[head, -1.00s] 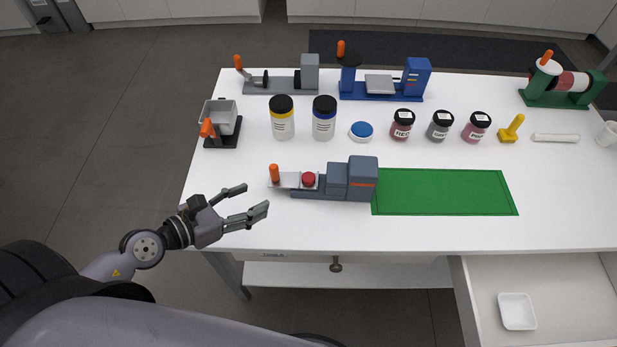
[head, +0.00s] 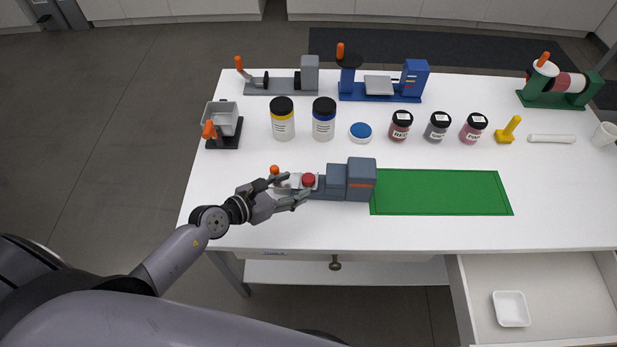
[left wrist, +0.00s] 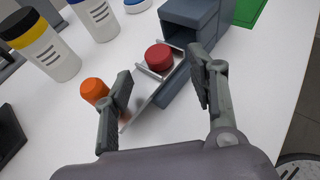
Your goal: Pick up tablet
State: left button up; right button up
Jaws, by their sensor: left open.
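The tablet is a short red cylinder (head: 308,180) on the pale tray at the left end of the grey-blue press (head: 348,181). It also shows in the left wrist view (left wrist: 158,56), lying on the metal tray in front of the press opening. My left gripper (head: 287,189) is open and empty. Its fingers reach over the tray end, with the tablet ahead of the fingertips in the left wrist view (left wrist: 160,82), apart from them. The press's orange knob (left wrist: 94,91) stands close beside the left finger. My right gripper is not in view.
Yellow-banded (head: 283,120) and blue-banded (head: 324,120) jars stand behind the press. A green mat (head: 440,191) lies to its right, bare. An open drawer at lower right holds a white dish (head: 511,308). The front left table area is clear.

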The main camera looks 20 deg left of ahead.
aim_at(304, 181)
pick_arm(q)
jog(key=x, duration=0.5)
jog(key=shift+w+r, duration=0.1)
jog(key=shift+r, duration=0.2)
jog(key=shift+f, duration=0.1)
jog(key=shift+c, duration=0.2)
jog(key=shift+s, duration=0.2)
jog(key=c, duration=0.4)
jog(key=shift+a, duration=0.1)
jog(key=c, duration=0.6)
